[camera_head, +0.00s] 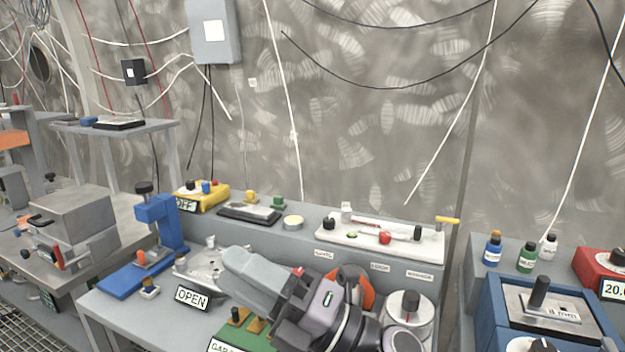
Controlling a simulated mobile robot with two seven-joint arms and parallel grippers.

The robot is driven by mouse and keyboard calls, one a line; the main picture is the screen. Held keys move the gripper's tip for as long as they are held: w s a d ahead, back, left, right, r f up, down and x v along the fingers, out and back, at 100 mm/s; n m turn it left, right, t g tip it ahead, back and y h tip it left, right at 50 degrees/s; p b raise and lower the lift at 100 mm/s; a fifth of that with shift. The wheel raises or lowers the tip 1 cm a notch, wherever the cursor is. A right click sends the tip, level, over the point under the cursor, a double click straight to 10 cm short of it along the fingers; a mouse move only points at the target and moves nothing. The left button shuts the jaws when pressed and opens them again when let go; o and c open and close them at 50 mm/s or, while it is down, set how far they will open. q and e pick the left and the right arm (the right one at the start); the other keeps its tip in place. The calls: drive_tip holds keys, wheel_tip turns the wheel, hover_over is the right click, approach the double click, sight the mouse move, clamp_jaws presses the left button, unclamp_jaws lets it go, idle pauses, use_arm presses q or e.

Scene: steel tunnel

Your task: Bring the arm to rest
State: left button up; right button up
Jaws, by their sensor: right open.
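My right gripper (238,268) reaches in from the bottom middle, its grey fingers pointing to the left and slightly up. It is open, and I see nothing held in it. From this angle I cannot tell how high the fingers are above the bench. My left gripper is not in view.
A blue press (160,225) stands left of the gripper. A green base (240,335) lies under my arm, and an orange round part (357,287) is behind it. A raised shelf holds a white board (380,240). A blue box (545,310) and small bottles (527,257) stand right.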

drive_tip(key=w+d+f+m+t+h, duration=0.2)
drive_tip(key=d+f+m+t+h, duration=0.3)
drive_tip(key=d+f+m+h, duration=0.6)
drive_tip(key=w+d+f+m+t+h, duration=0.25)
drive_tip(key=d+m+t+h, duration=0.55)
drive_tip(key=m, duration=0.7)
drive_tip(key=s+d+f+m+g+h, duration=0.1)
drive_tip(key=s+d+f+m+g, duration=0.25)
drive_tip(key=f, duration=0.25)
drive_tip(key=s+d+f+m+g+h, duration=0.2)
drive_tip(key=s+d+f+g, duration=0.2)
drive_tip(key=s+f+g, duration=0.15)
drive_tip(key=s+d+f+m+g, duration=0.1)
drive_tip(key=s+d+f+g, duration=0.2)
drive_tip(key=s, duration=0.5)
drive_tip(key=s+d+f+m+g, duration=0.1)
drive_tip(key=s+d+f+g, duration=0.1)
drive_tip(key=s+f+g, duration=0.45)
drive_tip(key=w+a+f+t+y+b, duration=0.2)
drive_tip(key=w+f+t, duration=0.3)
drive_tip(key=f+t, duration=0.4)
drive_tip(key=shift+w+a+f+t, duration=0.25)
drive_tip(key=shift+a+t, duration=0.1)
drive_tip(key=shift+a, duration=0.35)
